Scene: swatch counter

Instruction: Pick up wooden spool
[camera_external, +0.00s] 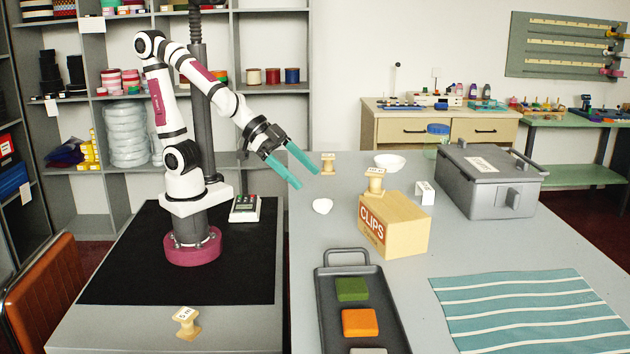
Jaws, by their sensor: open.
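Three wooden spools with pale labels are in view. One spool (327,164) stands on the grey counter just right of my gripper. A second spool (375,180) appears at the back edge of the cardboard CLIPS box (407,226); I cannot tell whether it stands on the box or behind it. A third spool (186,322) is at the front left, on the grey surface before the black mat, and looks tilted. My gripper (306,178) has teal fingers, spread apart with nothing between them. It hangs above the counter, pointing down to the right, apart from every spool.
A white lump (322,205) lies below my gripper. A white bowl (389,162), a small white block (424,193) and a grey lidded case (488,180) stand farther right. A dark tray (329,294) with coloured blocks and a striped cloth (530,312) lie in front.

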